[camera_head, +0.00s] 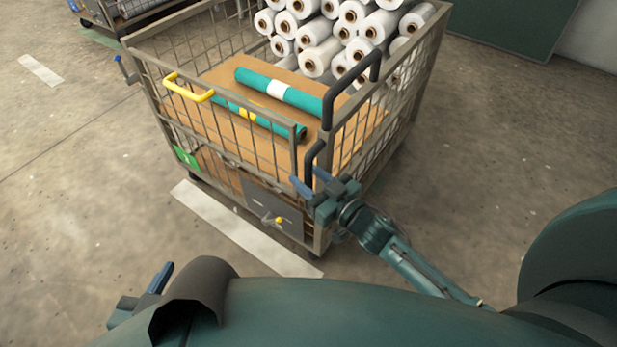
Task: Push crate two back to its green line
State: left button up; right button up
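A wire-sided crate (225,135) on wheels stands ahead of me, with a small green label (185,158) too small to read. I cannot tell from it whether this is crate two. A black handle (330,110) rises at its near right corner. My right gripper (311,182) is at the handle's lower part, its blue fingers on either side of the bar; whether they are closed on it is unclear. My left gripper (158,280) is low at left, away from the crate, mostly hidden by my arm.
A wide white strip (240,230) lies on the floor along the crate's near side. The crate holds white rolls (345,35) and two teal rolls (280,90) on a brown board. Another cart (120,10) stands back left. A dark green panel (510,25) is back right.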

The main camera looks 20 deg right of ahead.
grip_shut()
dwell(0.3)
dwell(0.3)
